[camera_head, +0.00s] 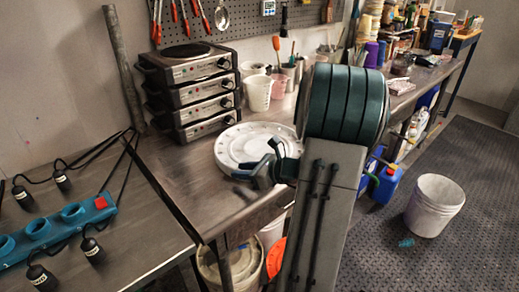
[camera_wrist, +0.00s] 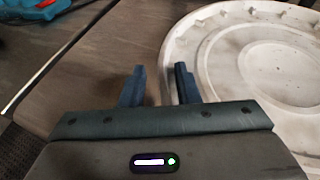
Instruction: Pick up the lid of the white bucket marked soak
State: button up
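A round white lid (camera_head: 236,142) lies flat on the wooden bench near its front edge, and it also shows at the right of the wrist view (camera_wrist: 262,28). My gripper (camera_head: 262,165) is at the lid's near right side in the head view. In the wrist view my gripper (camera_wrist: 160,82) has its two dark fingers apart with nothing between them, and the right finger is close to or over the lid's rim; I cannot tell whether it touches. A pale bucket (camera_head: 215,272) stands under the bench, partly hidden. No "soak" marking is readable.
A stack of hot plates (camera_head: 190,88) stands behind the lid, with a white jug (camera_head: 258,93) beside it. A teal power strip (camera_head: 60,228) lies on the left table. A white bucket (camera_head: 434,206) stands on the floor mat at right. Bare bench (camera_head: 190,180) lies left of the lid.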

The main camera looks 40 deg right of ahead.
grip_shut()
jog(key=shift+r, duration=0.1)
